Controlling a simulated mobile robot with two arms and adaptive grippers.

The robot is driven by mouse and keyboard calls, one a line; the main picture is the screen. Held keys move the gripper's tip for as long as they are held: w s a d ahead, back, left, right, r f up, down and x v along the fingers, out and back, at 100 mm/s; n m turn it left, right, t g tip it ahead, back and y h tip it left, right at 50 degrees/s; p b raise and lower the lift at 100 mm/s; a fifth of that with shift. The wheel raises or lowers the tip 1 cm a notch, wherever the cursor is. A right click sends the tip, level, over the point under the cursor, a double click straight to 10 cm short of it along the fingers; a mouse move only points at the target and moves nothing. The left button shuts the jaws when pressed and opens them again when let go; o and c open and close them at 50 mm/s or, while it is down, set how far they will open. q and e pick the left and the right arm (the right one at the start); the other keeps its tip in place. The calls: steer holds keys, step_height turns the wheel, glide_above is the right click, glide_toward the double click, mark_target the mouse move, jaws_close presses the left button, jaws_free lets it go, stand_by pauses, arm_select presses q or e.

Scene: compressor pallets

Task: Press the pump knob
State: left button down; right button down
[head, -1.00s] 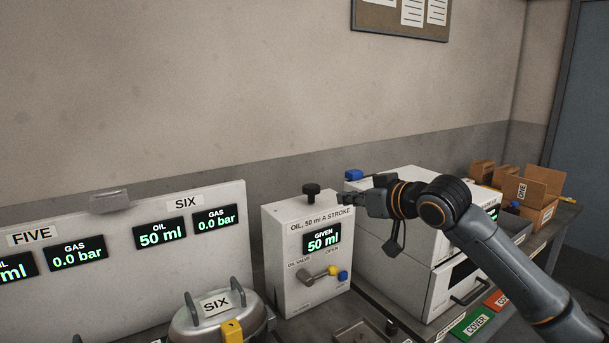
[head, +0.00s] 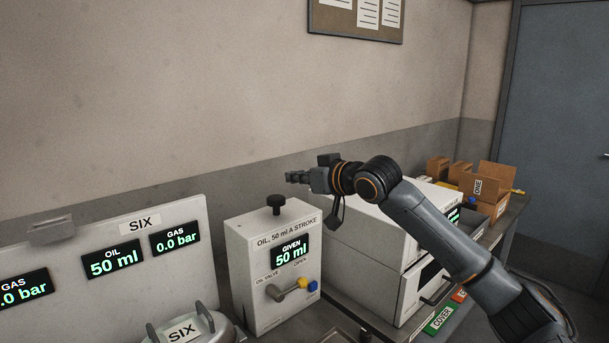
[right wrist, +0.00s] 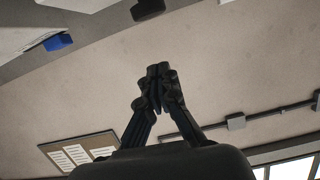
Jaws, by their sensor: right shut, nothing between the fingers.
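The black pump knob (head: 276,203) stands up on top of the white oil box (head: 245,255). The box display reads GIVEN 50 ml, and an oil valve lever (head: 288,290) is on its front. My right gripper (head: 290,177) is shut and empty. It appears above and slightly right of the knob in the head view, apart from it. In the right wrist view the closed fingertips (right wrist: 158,82) show against the wall, with a dark piece that looks like the knob (right wrist: 148,9) at the top edge. My left gripper is not in view.
A panel (head: 195,219) marked SIX reads oil 50 ml and gas 0.0 bar. A lidded metal vessel (head: 205,325) marked SIX stands before it. A white cabinet (head: 375,232) is right of the oil box, under my right arm. Cardboard boxes (head: 488,180) stand farther right.

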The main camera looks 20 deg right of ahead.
steer(key=p, duration=0.2)
glide_above(282, 199)
steer(key=shift+s+f, duration=0.15)
steer(key=shift+f, duration=0.6)
steer(key=shift+s+f, duration=0.2)
steer(key=shift+f, duration=1.05)
steer(key=shift+s+f, duration=0.1)
steer(key=shift+f, duration=0.55)
